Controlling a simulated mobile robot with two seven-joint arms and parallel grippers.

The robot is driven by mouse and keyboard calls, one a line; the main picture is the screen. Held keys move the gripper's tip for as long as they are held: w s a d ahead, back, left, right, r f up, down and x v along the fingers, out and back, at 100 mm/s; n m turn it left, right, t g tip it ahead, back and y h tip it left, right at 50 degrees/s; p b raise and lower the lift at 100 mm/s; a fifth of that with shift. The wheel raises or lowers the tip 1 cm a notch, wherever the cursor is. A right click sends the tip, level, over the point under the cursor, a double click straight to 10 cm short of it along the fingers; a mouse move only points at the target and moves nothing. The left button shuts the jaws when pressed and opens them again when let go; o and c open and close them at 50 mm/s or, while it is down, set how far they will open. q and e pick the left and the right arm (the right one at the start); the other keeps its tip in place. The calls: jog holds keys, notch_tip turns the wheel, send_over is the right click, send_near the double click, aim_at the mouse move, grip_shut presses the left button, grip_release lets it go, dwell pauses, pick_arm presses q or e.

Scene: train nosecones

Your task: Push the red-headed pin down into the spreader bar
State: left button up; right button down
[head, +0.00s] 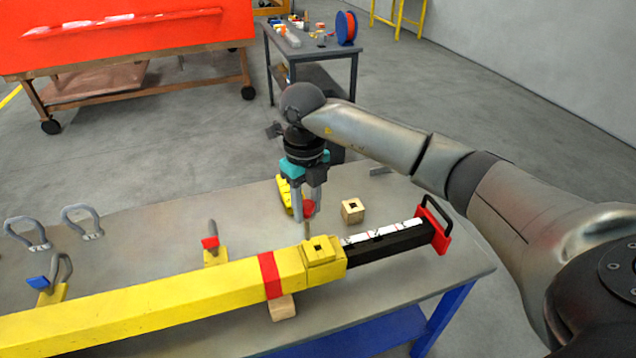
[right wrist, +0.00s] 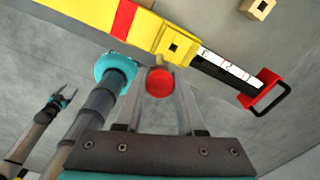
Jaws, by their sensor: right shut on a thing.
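My right gripper (head: 306,208) is shut on the red-headed pin (head: 309,207), whose thin shaft points down. The pin's red head (right wrist: 160,83) shows between the two fingers in the right wrist view. The yellow spreader bar (head: 200,297) lies along the table, with a square hole in its raised collar (head: 324,250). The pin hangs just behind the collar in the head view, apart from the hole. The collar also shows in the right wrist view (right wrist: 186,38). My left gripper (right wrist: 62,96) is small at the left of that view, its fingers apart and empty.
A black inner bar (head: 392,243) with a white scale and red end handle (head: 436,228) extends from the collar. A wooden block (head: 353,211) and a yellow piece (head: 284,192) stand behind. Shackles (head: 82,222) lie at the left.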

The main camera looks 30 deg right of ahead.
jog(key=d+m, duration=0.1)
jog(key=m, duration=0.1)
jog(key=d+m+p, duration=0.1)
jog(key=m, duration=0.1)
jog(key=d+m+p, duration=0.1)
jog(key=m, duration=0.1)
jog(key=shift+w+r+m, duration=0.15)
jog(key=shift+w+m, duration=0.15)
jog(key=shift+m, duration=0.1)
jog(key=shift+f+b, duration=1.9)
jog(key=shift+f, duration=0.9)
jog(key=shift+f+b, duration=2.6)
jog(key=shift+f, duration=1)
jog(key=shift+c, duration=2.2)
grip_release()
